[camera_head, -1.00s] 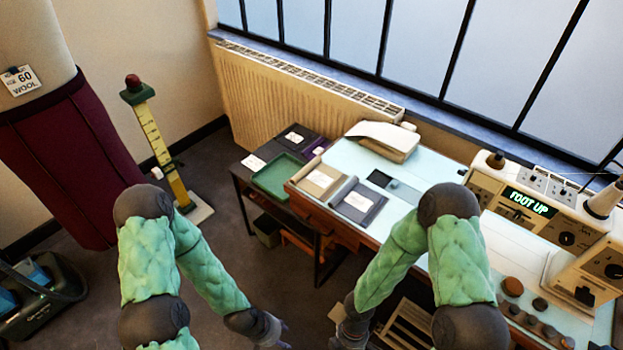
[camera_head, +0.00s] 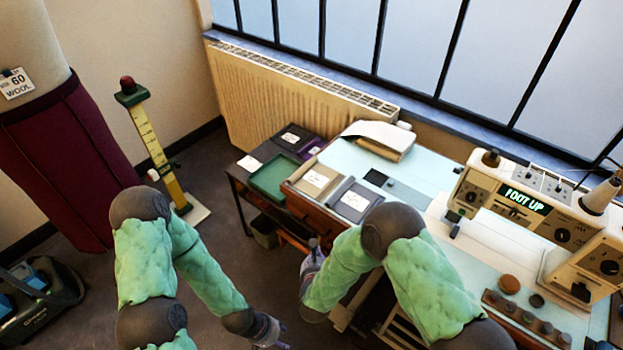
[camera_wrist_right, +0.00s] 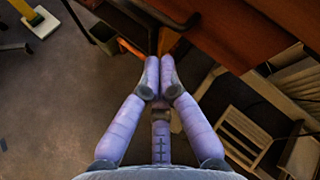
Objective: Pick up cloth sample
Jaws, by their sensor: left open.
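A small dark cloth-like square (camera_head: 375,177) lies flat on the pale blue table top, with a smaller dark piece beside it. I cannot tell for sure whether it is the cloth sample. Two labelled flat folders or trays, one beige (camera_head: 316,180) and one grey (camera_head: 354,200), lie at the table's left end. My left gripper (camera_head: 277,338) is open, low over the floor at the bottom of the head view, away from the table. My right gripper (camera_head: 313,250) is left of the table front; in the right wrist view its fingers (camera_wrist_right: 159,65) meet with nothing visible between them.
A sewing machine (camera_head: 530,205) reading "FOOT UP" and several round knobs occupy the table's right. A dark side table holds a green tray (camera_head: 272,177). A wooden stool or crate (camera_wrist_right: 245,125) stands under the table. A yellow measuring stand (camera_head: 160,150) and burgundy skirt are left.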

